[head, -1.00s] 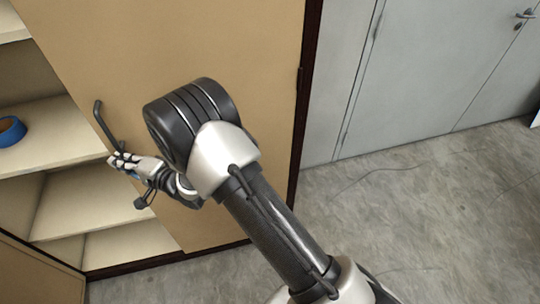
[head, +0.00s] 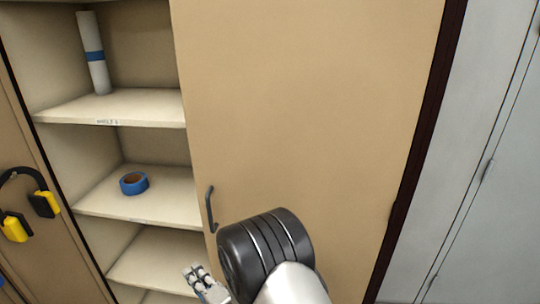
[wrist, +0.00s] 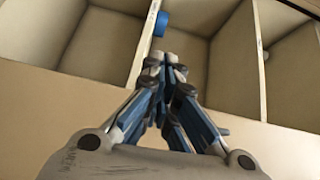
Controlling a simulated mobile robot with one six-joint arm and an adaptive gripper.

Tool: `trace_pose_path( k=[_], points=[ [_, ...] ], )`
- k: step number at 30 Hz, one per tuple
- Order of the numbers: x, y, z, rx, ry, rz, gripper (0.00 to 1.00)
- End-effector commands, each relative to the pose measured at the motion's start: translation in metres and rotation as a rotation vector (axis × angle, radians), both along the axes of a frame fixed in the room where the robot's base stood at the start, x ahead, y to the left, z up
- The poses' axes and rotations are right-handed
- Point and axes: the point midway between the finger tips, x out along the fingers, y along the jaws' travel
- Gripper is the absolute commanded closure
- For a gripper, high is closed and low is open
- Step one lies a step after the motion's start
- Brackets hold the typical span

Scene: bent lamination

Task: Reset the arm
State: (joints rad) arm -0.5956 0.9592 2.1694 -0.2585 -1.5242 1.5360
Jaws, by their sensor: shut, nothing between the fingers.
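My gripper (head: 194,275) is low in the head view, in front of the open part of the shelf cabinet and left of the door handle. In the wrist view my gripper (wrist: 166,62) has its fingertips together with nothing between them. The fingers point toward the cabinet's shelves. My arm reaches up from the bottom of the head view and hides part of the door's lower area.
A tan sliding door (head: 300,110) with a dark handle (head: 210,209) covers the cabinet's right part. Blue tape (head: 134,183) lies on a shelf (head: 165,205). A rolled white sheet (head: 93,60) stands above. Yellow ear muffs (head: 44,204) hang left. Grey doors (head: 480,150) are at right.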

Motion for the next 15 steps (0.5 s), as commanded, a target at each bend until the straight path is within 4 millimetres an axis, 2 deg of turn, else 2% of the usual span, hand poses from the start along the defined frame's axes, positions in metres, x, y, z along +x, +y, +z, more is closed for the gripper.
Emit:
trace_pose_path(
  k=[5,9,12,15],
  points=[
    [0.04,-0.036,0.044,-0.215,-0.069,-0.091,1.0],
    [0.062,-0.091,0.08,-0.469,-0.096,-0.165,1.0],
    [0.064,-0.134,0.105,-0.644,-0.094,-0.199,1.0],
    [0.055,-0.181,0.127,-0.81,-0.077,-0.216,1.0]
  ],
)
